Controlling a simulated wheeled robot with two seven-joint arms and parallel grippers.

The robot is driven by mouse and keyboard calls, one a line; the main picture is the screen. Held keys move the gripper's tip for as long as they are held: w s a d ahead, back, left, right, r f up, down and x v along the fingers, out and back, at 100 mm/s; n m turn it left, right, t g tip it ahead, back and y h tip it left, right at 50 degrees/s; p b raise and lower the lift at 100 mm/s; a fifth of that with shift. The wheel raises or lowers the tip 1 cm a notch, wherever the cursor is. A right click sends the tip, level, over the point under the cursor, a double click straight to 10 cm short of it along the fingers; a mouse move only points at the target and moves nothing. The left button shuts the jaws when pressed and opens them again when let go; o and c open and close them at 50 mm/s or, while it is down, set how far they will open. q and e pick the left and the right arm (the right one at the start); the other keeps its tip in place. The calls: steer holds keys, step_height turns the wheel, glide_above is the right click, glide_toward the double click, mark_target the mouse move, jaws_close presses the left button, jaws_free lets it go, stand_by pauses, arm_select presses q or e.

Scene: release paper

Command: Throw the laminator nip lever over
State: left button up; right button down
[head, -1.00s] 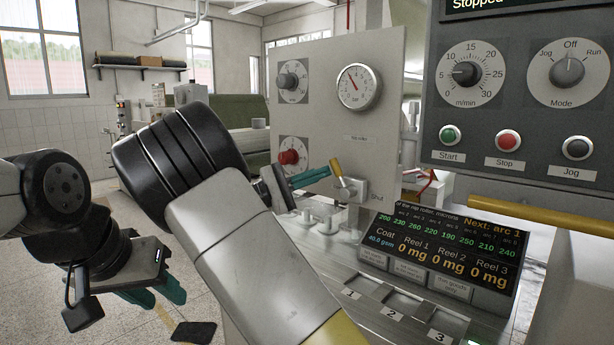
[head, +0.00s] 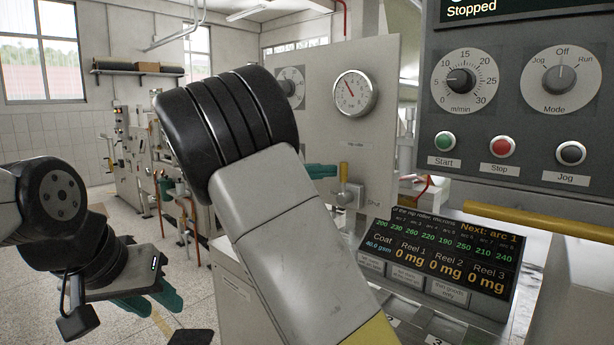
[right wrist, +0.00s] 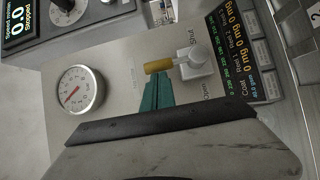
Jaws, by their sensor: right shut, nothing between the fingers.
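The nip lever has a yellow handle (head: 344,172) on a pale metal base on the grey panel, beside a "Shut" label; the handle stands roughly upright in the head view. In the right wrist view the yellow handle (right wrist: 159,66) lies sideways, left of its base (right wrist: 195,63). My right gripper (head: 335,171) is shut and empty. Its teal fingertips (right wrist: 157,80) are at the handle; whether they touch it is unclear. My right forearm hides part of the panel. My left gripper (head: 150,300) is low at the left, its two teal fingers apart, holding nothing visible.
A round gauge (head: 355,93) is above the lever. A tilted display (head: 440,250) sits below right. The dark control console (head: 515,110) with knobs and buttons is at the right, above a yellow bar (head: 520,217). Open floor lies at the left.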

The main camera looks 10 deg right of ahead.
steer(key=s+m+y, duration=0.1)
steer(key=d+r+m+y, duration=0.1)
steer(key=shift+s+d+m, duration=0.25)
steer(key=shift+s+m, duration=0.15)
steer(key=shift+s+d+m+t+y, duration=0.45)
steer(key=shift+s+m+y, duration=0.2)
steer(key=shift+m+y, duration=0.2)
steer(key=shift+d, duration=0.1)
